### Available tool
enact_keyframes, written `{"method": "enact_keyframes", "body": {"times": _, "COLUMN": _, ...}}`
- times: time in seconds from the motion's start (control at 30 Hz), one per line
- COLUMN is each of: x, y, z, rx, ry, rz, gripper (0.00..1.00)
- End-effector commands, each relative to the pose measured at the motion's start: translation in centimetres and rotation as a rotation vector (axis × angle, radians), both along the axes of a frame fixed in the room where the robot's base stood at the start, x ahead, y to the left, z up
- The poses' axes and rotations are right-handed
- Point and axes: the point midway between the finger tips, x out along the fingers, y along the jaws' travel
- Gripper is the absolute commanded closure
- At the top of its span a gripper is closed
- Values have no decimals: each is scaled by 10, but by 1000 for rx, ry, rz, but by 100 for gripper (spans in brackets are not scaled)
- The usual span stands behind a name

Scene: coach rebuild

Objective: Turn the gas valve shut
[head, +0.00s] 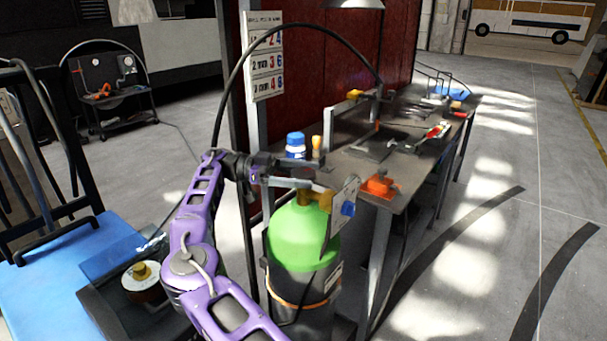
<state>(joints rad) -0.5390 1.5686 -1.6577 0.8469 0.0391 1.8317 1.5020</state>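A gas cylinder (302,238) with a bright green top and dark body stands upright left of the workbench's near end. A brass-coloured valve (317,197) sits on its top. A blue knob (347,208) shows beside it, in front of a pale tilted plate (338,222). My purple arm comes up from the bottom, and my gripper (318,178) reaches right, just above the cylinder's top by the valve. The fingertips overlap the valve area in the picture. I cannot tell whether they touch it or how far apart they are.
The workbench (352,166) holds an orange tool (380,186), a blue-capped bottle (295,146) and several hand tools. A black hose (300,25) arches over the cylinder. A blue cart (60,270) stands left. The floor at right is clear.

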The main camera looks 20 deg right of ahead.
Motion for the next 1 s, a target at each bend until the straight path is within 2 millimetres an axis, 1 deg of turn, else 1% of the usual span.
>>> {"method": "enact_keyframes", "body": {"times": 0.17, "x": 0, "y": 0, "z": 5, "rx": -1, "ry": -1, "rz": 1, "gripper": 0}}
{"method": "enact_keyframes", "body": {"times": 0.27, "x": 0, "y": 0, "z": 17, "rx": 1, "ry": -3, "rz": 1, "gripper": 0}}
{"method": "enact_keyframes", "body": {"times": 0.5, "x": 0, "y": 0, "z": 64, "rx": 1, "ry": -3, "rz": 1, "gripper": 0}}
{"method": "enact_keyframes", "body": {"times": 0.6, "x": 0, "y": 0, "z": 81, "rx": 1, "ry": -2, "rz": 2, "gripper": 0}}
{"method": "enact_keyframes", "body": {"times": 0.7, "x": 0, "y": 0, "z": 93, "rx": 1, "ry": -2, "rz": 0, "gripper": 0}}
{"method": "enact_keyframes", "body": {"times": 0.83, "x": 0, "y": 0, "z": 99, "rx": 0, "ry": 0, "rz": -1, "gripper": 0}}
{"method": "enact_keyframes", "body": {"times": 1.0, "x": 0, "y": 0, "z": 100, "rx": -1, "ry": 1, "rz": -1, "gripper": 0}}
